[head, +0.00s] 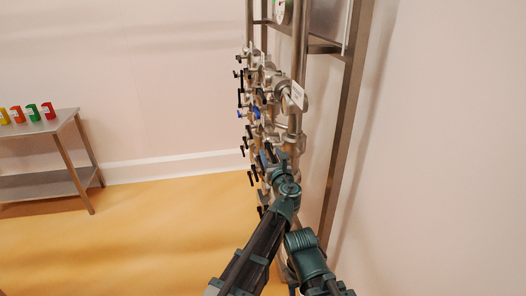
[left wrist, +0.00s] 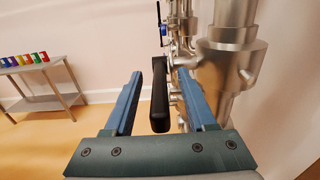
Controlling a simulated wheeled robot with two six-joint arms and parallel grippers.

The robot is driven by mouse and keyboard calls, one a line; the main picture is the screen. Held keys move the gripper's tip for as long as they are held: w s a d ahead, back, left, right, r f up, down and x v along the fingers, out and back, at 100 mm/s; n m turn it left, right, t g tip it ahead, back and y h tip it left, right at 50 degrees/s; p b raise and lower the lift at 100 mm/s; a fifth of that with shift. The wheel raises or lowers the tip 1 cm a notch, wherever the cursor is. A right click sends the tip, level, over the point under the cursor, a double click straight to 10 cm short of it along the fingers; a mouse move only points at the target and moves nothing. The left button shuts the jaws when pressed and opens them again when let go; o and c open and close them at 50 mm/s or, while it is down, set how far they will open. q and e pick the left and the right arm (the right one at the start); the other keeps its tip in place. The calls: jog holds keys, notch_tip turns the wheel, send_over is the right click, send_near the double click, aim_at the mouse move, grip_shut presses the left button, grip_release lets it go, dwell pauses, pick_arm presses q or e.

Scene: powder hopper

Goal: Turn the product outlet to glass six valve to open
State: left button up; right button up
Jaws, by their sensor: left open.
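My left gripper (head: 268,152) is at the pipe rack's lower valves in the head view. In the left wrist view the gripper (left wrist: 160,76) is open, with a black valve handle (left wrist: 160,95) standing upright between its two fingers, nearer the right one. No touch shows. The handle sits in front of a steel valve body and pipe (left wrist: 228,65). In the head view my gripper and arm hide this handle. No readable label shows which outlet it belongs to. My right gripper does not show.
Several other black-handled valves (head: 241,73) and a blue-handled one (head: 241,113) are stacked on the steel rack (head: 345,120). A white tag (head: 298,95) hangs there, with a gauge (head: 282,11) above. A side table (head: 45,133) with coloured containers stands left. The yellow floor (head: 150,235) between is clear.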

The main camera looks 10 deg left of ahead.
pick_arm(q)
jog(key=shift+w+a, duration=0.15)
jog(key=shift+w, duration=0.4)
grip_shut()
dwell(1.0)
